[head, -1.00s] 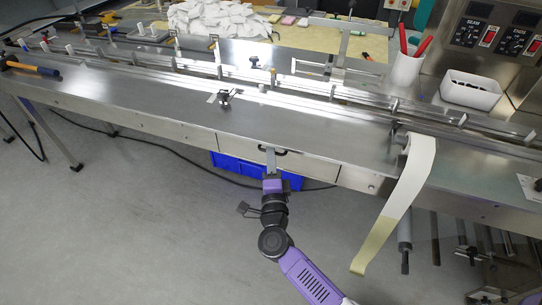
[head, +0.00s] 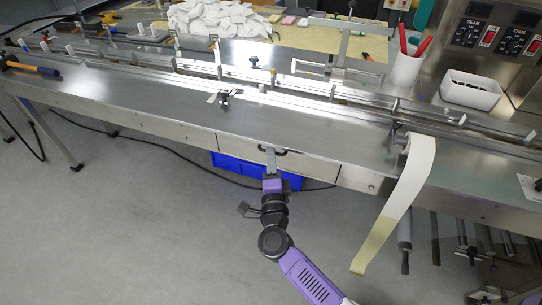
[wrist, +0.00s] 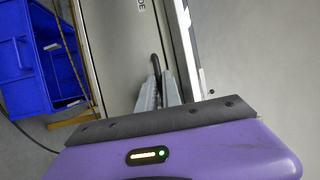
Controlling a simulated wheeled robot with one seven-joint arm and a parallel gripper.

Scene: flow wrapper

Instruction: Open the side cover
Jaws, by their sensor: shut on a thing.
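The side cover (head: 309,168) is a flat metal panel on the front side of the long steel machine table, with a black handle at its upper edge. My gripper (head: 270,153) is at this handle, its fingers closed on it. In the wrist view the two grey fingers of my gripper (wrist: 159,90) pinch the black handle (wrist: 156,65), which curves out from between their tips. The cover (wrist: 122,45) shows there as a grey panel. The cover looks flush with the table side.
Blue crates (head: 228,168) stand under the table behind the cover, also in the wrist view (wrist: 38,50). A paper strip (head: 408,190) hangs over the table edge to the right. A black cable lies on the floor. The floor in front is clear.

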